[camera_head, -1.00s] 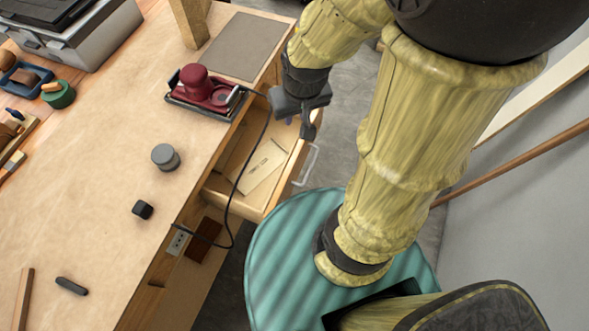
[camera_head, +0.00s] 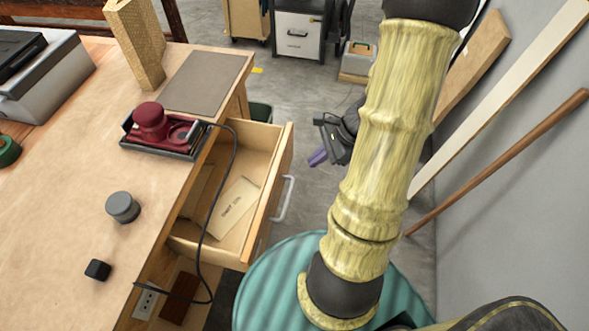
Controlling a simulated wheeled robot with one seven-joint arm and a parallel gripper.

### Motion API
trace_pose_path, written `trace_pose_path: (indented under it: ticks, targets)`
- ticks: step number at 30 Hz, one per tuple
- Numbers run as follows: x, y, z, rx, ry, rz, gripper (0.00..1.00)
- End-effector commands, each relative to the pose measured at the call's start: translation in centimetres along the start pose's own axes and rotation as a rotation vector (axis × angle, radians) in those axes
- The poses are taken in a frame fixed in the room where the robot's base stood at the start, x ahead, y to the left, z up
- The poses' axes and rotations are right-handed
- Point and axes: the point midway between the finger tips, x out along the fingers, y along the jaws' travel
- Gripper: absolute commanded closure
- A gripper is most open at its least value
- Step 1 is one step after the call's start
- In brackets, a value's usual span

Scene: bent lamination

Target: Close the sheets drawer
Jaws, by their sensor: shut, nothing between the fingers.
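The sheets drawer (camera_head: 263,200) is pulled open from the right side of the workbench. Its light wooden front carries a pale bar handle (camera_head: 284,198) facing right. A labelled paper or card (camera_head: 238,206) lies inside; the lettering is too small to read surely. My gripper (camera_head: 317,140) is to the right of the drawer front and handle, apart from them, over the grey floor in the picture. It is shut and empty, and partly hidden by my arm.
On the workbench (camera_head: 60,220) sit a red sander (camera_head: 158,122) in a tray, a grey round knob (camera_head: 122,207) and a small black block (camera_head: 97,270). A black cord (camera_head: 221,190) hangs across the drawer opening. A white board (camera_head: 490,100) and wooden pole (camera_head: 500,160) lean at right.

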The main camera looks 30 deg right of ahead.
Motion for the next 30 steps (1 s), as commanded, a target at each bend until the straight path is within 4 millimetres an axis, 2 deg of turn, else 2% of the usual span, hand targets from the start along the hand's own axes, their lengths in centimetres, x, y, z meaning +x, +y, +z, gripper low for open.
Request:
trace_pose_path:
  ticks: [1,3,6,9,22,26,30]
  targets:
    - [0.6,-0.2,-2.1,0.108,-0.037,-0.046,1.00]
    - [0.7,-0.6,-4.0,0.240,-0.088,-0.108,1.00]
    - [0.6,-1.1,-6.1,0.373,-0.143,-0.178,1.00]
    - [0.3,-1.4,-7.0,0.437,-0.170,-0.213,1.00]
    - [0.6,-1.6,-7.0,0.443,-0.173,-0.216,1.00]
    - [1.9,-1.8,-6.8,0.442,-0.175,-0.215,1.00]
    - [4.0,-2.3,-6.6,0.443,-0.175,-0.213,1.00]
